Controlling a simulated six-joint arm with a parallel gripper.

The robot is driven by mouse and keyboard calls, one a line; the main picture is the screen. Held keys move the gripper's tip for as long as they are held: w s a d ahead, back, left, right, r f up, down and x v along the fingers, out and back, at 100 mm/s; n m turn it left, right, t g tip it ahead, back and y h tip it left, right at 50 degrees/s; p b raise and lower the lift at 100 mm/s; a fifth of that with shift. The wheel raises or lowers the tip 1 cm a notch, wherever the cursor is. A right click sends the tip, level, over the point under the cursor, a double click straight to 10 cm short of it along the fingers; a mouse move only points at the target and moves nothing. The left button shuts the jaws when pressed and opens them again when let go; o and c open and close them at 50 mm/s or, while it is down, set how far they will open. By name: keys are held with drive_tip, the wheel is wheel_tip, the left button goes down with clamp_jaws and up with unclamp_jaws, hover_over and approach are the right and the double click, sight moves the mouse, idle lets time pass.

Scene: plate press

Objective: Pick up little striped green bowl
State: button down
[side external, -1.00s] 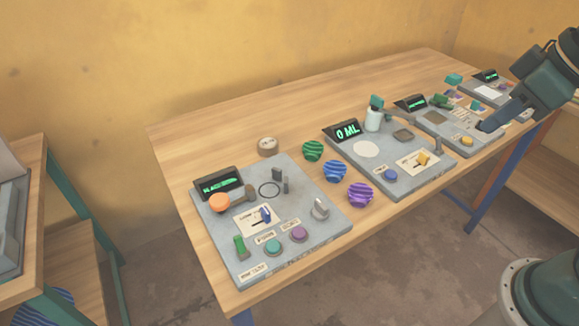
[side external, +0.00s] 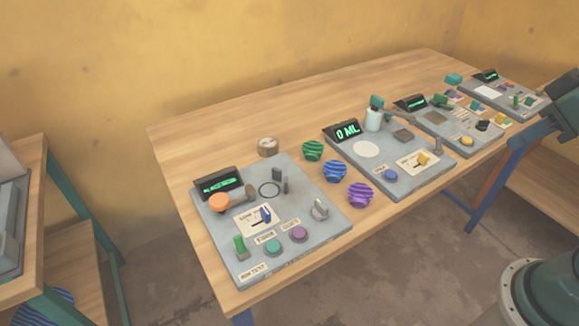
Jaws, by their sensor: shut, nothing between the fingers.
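The little striped green bowl (side external: 313,151) sits on the wooden table between two grey panels, at the back of a short row of striped bowls. A striped blue bowl (side external: 335,170) is just in front of it, and a striped purple bowl (side external: 360,194) is nearest the table's front edge.
The left panel (side external: 215,238) carries an orange knob, buttons and levers. The middle panel (side external: 385,183) has a "0 ML" display and a bottle (side external: 373,118). The back left of the table is clear.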

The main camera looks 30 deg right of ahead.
drive_tip(key=c, duration=1.6)
unclamp_jaws()
drive_tip(key=shift+o, duration=0.2)
